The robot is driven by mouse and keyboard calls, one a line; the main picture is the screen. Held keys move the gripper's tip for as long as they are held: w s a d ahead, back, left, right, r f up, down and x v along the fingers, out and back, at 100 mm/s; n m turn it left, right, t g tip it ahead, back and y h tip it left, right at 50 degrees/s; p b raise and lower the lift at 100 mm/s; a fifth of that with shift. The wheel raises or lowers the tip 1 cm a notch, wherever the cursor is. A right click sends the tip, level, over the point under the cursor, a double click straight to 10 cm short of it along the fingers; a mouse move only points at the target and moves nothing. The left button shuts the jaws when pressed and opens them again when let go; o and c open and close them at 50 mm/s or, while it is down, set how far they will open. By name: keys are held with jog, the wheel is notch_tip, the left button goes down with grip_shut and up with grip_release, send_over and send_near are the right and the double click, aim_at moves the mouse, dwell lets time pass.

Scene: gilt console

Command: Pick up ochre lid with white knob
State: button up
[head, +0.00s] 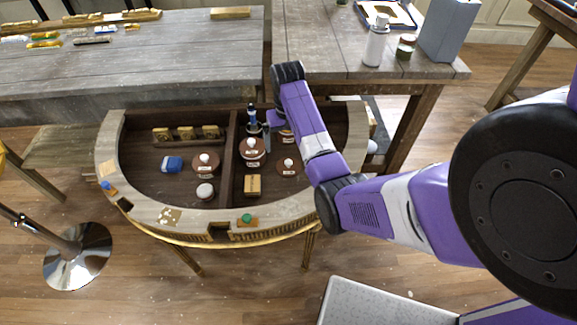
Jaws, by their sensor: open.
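Several round brown lids with white knobs and small white labels sit in the half-round console: a left one (206,163), a middle one (252,150) and a right one (288,168). Another brown lid (285,136) is partly hidden behind my arm. All look reddish brown at this size, and I cannot tell which is the ochre one. My gripper (267,138) is small in view, partly hidden by my arm, at the back of the console's right part. It is open, just behind and right of the middle lid, and appears to hold nothing.
The console's raised rim (112,150) and dark divider (228,150) bound the lids. A blue block (172,164), a white-topped round piece (205,191) and a gold box (252,186) lie inside. A white bottle (376,42) stands on the table behind.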

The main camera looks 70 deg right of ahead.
aim_at(288, 160)
jog(key=shift+s+a+f, duration=0.4)
jog(key=shift+a+f, duration=0.1)
jog(key=shift+f, duration=0.05)
jog(key=shift+s+a+f+p, duration=0.1)
jog(key=shift+a+f+p, duration=0.1)
jog(key=shift+f, duration=1.55)
jog(key=shift+s+a+f+p, duration=0.1)
jog(key=shift+f+p, duration=0.1)
jog(key=shift+f, duration=1.55)
jog(key=c, duration=1.4)
jog(key=shift+c, duration=0.2)
jog(key=shift+r, duration=0.15)
